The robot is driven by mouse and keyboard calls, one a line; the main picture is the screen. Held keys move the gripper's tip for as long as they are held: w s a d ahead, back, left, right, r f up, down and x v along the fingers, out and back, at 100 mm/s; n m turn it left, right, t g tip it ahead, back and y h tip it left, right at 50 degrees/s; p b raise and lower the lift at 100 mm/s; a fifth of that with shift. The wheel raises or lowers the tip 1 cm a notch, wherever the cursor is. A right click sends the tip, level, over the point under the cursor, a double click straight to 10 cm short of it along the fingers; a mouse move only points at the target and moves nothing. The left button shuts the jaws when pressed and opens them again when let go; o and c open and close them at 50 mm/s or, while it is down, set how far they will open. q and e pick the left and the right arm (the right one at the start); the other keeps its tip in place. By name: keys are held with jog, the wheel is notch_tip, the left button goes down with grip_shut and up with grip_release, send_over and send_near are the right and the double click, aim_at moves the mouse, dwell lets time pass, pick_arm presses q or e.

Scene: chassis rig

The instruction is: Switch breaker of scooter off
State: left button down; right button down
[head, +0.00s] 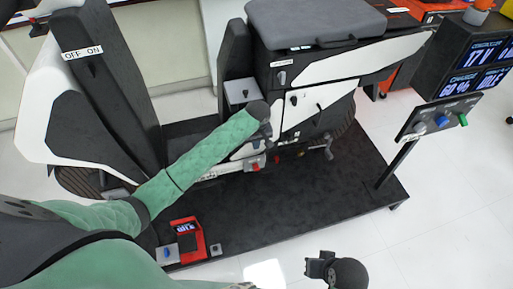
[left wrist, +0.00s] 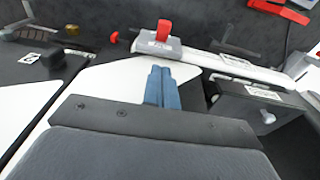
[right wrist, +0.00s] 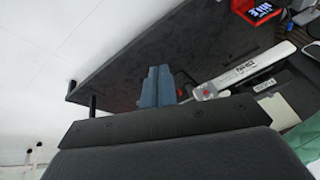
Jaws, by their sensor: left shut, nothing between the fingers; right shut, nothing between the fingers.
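The scooter (head: 310,105) is a white and black vehicle on a dark platform. A small grey box with a red lever, which looks like the breaker (head: 256,162), sits low on its side. In the left wrist view the breaker (left wrist: 162,32) shows larger, its red lever sticking up from a labelled grey base at a white bar. My left gripper (left wrist: 160,72) is shut and empty, its blue fingertips just short of that base; the arm end hides the fingers in the head view. My right gripper (right wrist: 158,75) is shut and empty, pointing over the platform.
A red device with a display (head: 189,240) stands at the platform's front left. A post with a button panel (head: 437,118) rises at the right, below dark display screens (head: 475,70). An OFF ON label (head: 82,53) is on the left black panel. The right of the platform is bare.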

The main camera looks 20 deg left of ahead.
pick_arm(q)
send_over(256, 166)
jog(key=w, duration=0.1)
jog(key=f, duration=0.7)
jog(key=shift+a+f, duration=0.2)
jog(key=shift+a, duration=0.05)
jog(key=f, duration=0.2)
jog(key=s+f+p, duration=0.1)
jog(key=shift+d, duration=0.3)
jog(key=shift+s+d+f, duration=0.1)
jog(key=shift+f, duration=0.45)
pick_arm(e)
jog(key=shift+s+d+r, duration=0.2)
jog(key=shift+d+r, duration=0.45)
jog(key=shift+d, duration=0.1)
pick_arm(q)
jog(key=shift+s, duration=0.1)
pick_arm(e)
jog(key=shift+a+r, duration=0.1)
jog(key=shift+r, duration=0.05)
